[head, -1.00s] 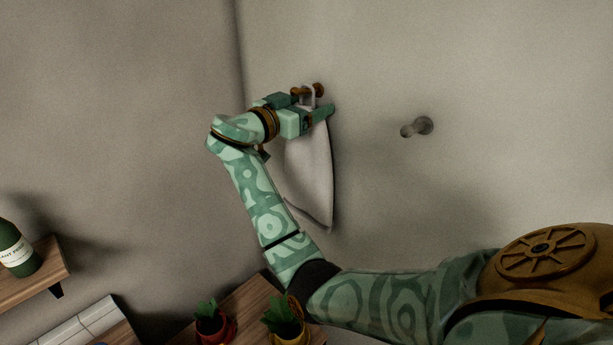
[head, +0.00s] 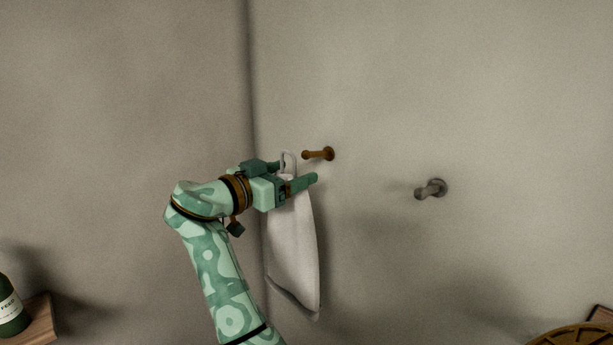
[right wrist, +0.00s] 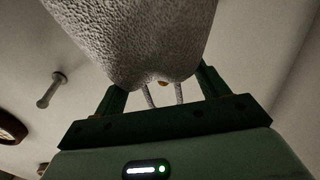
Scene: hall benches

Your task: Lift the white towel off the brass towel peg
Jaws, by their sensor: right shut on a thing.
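The white towel (head: 293,245) hangs from my right gripper (head: 296,178), which is shut on it just below its loop. The towel's loop stands up above the fingers, to the left of the brass towel peg (head: 318,154) and apart from it in the head view. The brass peg is bare on the wall. In the right wrist view the towel (right wrist: 145,40) fills the upper middle between the two dark green fingers, with its loop partly seen and a small brass spot below its edge. My left gripper is not in view.
A grey peg (head: 431,190) sticks out of the wall to the right of the brass one; it also shows in the right wrist view (right wrist: 50,90). A green bottle (head: 10,305) stands on a wooden shelf (head: 42,322) at the lower left.

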